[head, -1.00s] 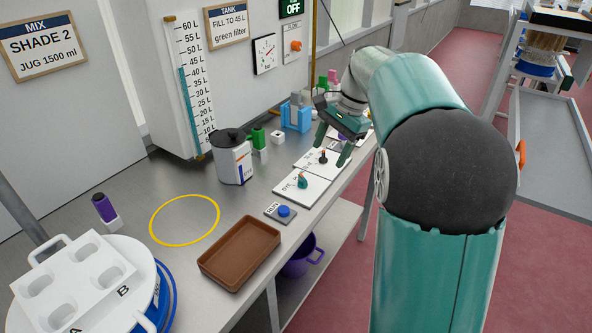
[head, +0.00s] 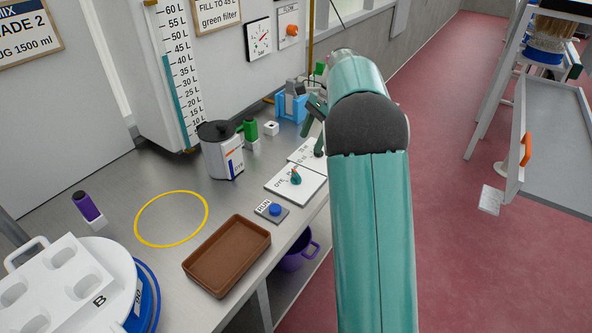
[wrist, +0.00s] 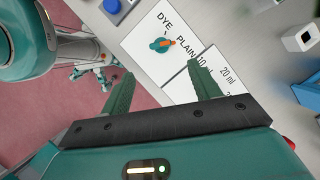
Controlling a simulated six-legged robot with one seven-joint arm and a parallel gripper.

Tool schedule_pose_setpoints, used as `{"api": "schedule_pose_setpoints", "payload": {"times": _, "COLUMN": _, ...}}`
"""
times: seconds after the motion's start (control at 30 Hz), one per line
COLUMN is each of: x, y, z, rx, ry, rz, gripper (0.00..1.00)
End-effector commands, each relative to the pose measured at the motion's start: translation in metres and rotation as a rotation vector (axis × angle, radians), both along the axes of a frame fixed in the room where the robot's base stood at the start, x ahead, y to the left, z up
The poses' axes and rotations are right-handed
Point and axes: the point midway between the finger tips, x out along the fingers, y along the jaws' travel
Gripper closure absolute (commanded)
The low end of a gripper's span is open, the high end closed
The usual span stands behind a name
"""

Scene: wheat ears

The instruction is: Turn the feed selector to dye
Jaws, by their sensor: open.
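The feed selector is a small teal knob (head: 296,179) with an orange pointer, on a white plate (head: 283,190) marked DYE and PLAIN. In the wrist view the knob (wrist: 159,45) lies beyond my fingertips, and its orange end points toward the PLAIN label. My gripper (wrist: 165,75) is open and empty, with its two green fingers apart and not touching the knob. In the head view my arm hides most of the gripper.
A blue RUN button (head: 275,209) sits beside the selector plate. A second plate (head: 310,152) with ml marks adjoins it. A brown tray (head: 228,255), a white jug (head: 220,150) and a yellow ring (head: 171,218) are on the bench. A purple pot (head: 298,250) sits below.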

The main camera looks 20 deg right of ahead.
Motion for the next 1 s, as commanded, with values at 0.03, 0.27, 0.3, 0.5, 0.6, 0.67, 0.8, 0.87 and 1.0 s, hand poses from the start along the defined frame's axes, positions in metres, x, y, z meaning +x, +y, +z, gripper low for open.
{"api": "schedule_pose_setpoints", "payload": {"times": 0.03, "x": -0.001, "y": 0.004, "z": -0.008, "rx": 0.001, "ry": 0.002, "rz": 0.002, "gripper": 0.38}}
{"api": "schedule_pose_setpoints", "payload": {"times": 0.27, "x": -0.001, "y": 0.023, "z": -0.050, "rx": 0.001, "ry": 0.003, "rz": 0.003, "gripper": 0.38}}
{"api": "schedule_pose_setpoints", "payload": {"times": 0.3, "x": -0.001, "y": 0.026, "z": -0.057, "rx": 0.000, "ry": 0.003, "rz": 0.003, "gripper": 0.38}}
{"api": "schedule_pose_setpoints", "payload": {"times": 0.5, "x": 0.000, "y": 0.040, "z": -0.091, "rx": 0.000, "ry": 0.002, "rz": 0.005, "gripper": 0.38}}
{"api": "schedule_pose_setpoints", "payload": {"times": 0.6, "x": 0.001, "y": 0.044, "z": -0.103, "rx": -0.001, "ry": 0.000, "rz": 0.004, "gripper": 0.38}}
{"api": "schedule_pose_setpoints", "payload": {"times": 0.67, "x": 0.001, "y": 0.046, "z": -0.108, "rx": 0.000, "ry": 0.001, "rz": 0.005, "gripper": 0.38}}
{"api": "schedule_pose_setpoints", "payload": {"times": 0.8, "x": 0.001, "y": 0.047, "z": -0.112, "rx": -0.002, "ry": -0.001, "rz": 0.004, "gripper": 0.38}}
{"api": "schedule_pose_setpoints", "payload": {"times": 0.87, "x": 0.001, "y": 0.047, "z": -0.113, "rx": -0.002, "ry": -0.001, "rz": 0.004, "gripper": 0.38}}
{"api": "schedule_pose_setpoints", "payload": {"times": 1.0, "x": 0.001, "y": 0.047, "z": -0.112, "rx": -0.002, "ry": -0.001, "rz": 0.004, "gripper": 0.38}}
